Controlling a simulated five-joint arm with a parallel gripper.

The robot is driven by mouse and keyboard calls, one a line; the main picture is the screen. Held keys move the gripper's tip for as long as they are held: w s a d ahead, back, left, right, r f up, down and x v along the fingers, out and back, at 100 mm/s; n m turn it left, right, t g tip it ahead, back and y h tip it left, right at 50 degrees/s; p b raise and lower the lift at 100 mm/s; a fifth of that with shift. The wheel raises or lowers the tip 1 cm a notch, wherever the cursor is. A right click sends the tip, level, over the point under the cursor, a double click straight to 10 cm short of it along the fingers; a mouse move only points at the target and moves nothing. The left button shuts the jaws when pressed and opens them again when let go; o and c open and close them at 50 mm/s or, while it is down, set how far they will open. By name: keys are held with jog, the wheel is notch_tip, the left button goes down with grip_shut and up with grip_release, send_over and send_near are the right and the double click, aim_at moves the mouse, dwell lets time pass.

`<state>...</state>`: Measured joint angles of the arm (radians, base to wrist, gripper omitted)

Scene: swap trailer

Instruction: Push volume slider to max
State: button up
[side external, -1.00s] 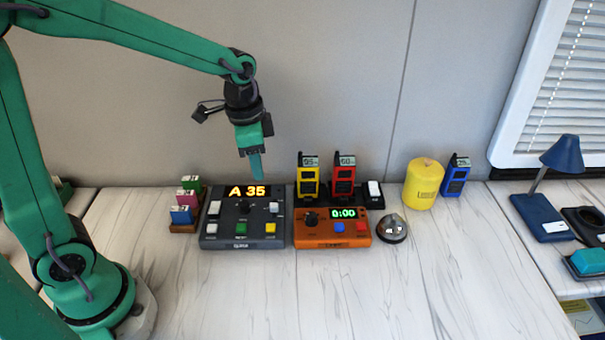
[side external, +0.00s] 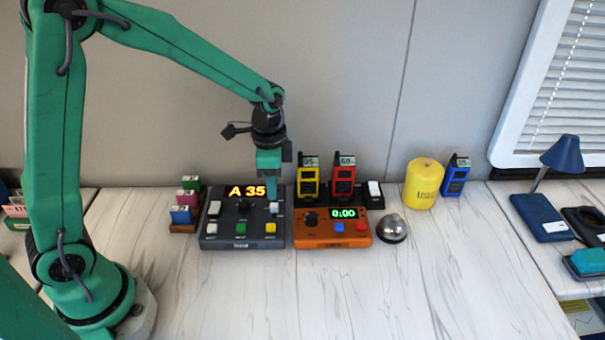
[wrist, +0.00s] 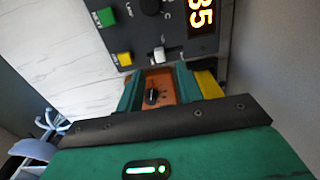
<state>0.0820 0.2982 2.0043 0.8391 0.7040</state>
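The grey console (side external: 221,229) sits on the table with an orange "A 35" display. Its white slider knob (side external: 274,207) is at the right, just below the display; which way its slot runs I cannot tell. My gripper (side external: 273,193) points down over the right side of the console, by the slider knob. In the wrist view the white slider knob (wrist: 159,54) shows just beyond the fingertips. My gripper (wrist: 158,76) has its two green fingers apart with nothing held between them. Whether a finger touches the knob is unclear.
An orange timer box (side external: 314,240) reading 0:00 stands right beside the console. Yellow (side external: 308,181) and red (side external: 344,181) radios stand behind it. A bell (side external: 392,229) and yellow cylinder (side external: 420,190) are further right. Small coloured blocks (side external: 181,214) stand left. The front table is clear.

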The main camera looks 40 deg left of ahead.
aim_at(274, 204)
jog(key=shift+f, duration=2.9)
grip_shut()
